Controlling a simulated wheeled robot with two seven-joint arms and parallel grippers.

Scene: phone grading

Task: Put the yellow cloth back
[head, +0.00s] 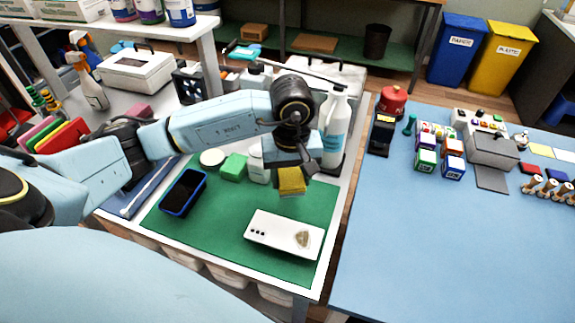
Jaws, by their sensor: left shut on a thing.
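My left gripper (292,166) points down over the green mat (222,224) and is shut on the yellow cloth (291,182). The cloth hangs below the fingers, above the mat's far right part; I cannot tell whether it touches the mat. A white phone (285,233) lies on the mat in front of the cloth, with a brownish mark at its right end. My right gripper is not in view.
A blue-rimmed black tray (183,192), a green sponge (233,167), a round white lid (212,157) and white bottles, one tall (334,127), stand around the gripper. The blue table (420,250) at right has a wide clear front.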

